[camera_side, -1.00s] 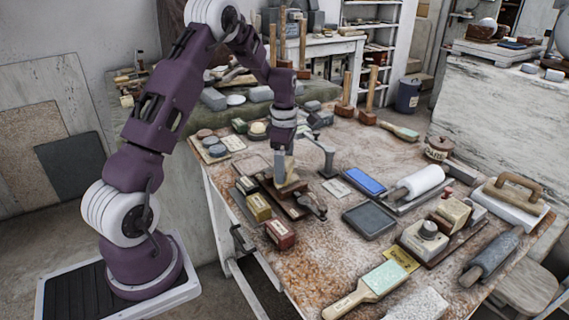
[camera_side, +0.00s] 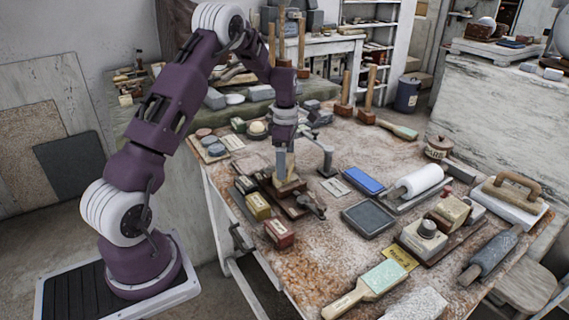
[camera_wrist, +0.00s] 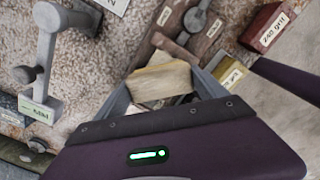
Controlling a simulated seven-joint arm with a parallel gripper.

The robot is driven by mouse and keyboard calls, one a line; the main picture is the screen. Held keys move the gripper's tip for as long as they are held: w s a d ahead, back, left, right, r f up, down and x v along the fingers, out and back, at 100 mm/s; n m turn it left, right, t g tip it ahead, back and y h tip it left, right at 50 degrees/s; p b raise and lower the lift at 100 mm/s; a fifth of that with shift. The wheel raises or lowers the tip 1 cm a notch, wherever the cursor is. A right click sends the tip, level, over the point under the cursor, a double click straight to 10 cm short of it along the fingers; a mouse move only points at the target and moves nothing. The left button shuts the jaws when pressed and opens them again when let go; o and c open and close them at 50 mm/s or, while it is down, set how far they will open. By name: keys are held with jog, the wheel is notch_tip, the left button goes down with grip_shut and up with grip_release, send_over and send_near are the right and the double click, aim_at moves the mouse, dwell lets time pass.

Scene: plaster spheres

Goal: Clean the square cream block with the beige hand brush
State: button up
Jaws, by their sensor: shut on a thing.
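My gripper (camera_side: 289,184) is shut on a beige, block-like piece that looks like the hand brush (camera_side: 290,189). In the wrist view the piece (camera_wrist: 160,80) shows a plain tan face between the fingers of my gripper (camera_wrist: 165,92); its underside is mostly hidden. It is low over a dark board on the worktable; I cannot tell whether it touches what is below. A squarish cream block with a grey knob (camera_side: 423,240) stands on the right side of the table, and another cream block (camera_side: 453,210) is behind it. I cannot tell which is the task's block.
Labelled boxes, one yellow (camera_side: 258,206) and one red (camera_side: 279,234), stand just in front of my gripper. A grey metal stand (camera_side: 325,158) rises close on the right. A dark tray (camera_side: 368,219) and a green-faced paddle (camera_side: 370,284) lie farther right and forward.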

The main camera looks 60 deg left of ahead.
jog(key=shift+s+d, duration=1.6)
jog(key=shift+w+a, duration=1.6)
jog(key=shift+s+d, duration=0.1)
jog(key=shift+s+d, duration=1.5)
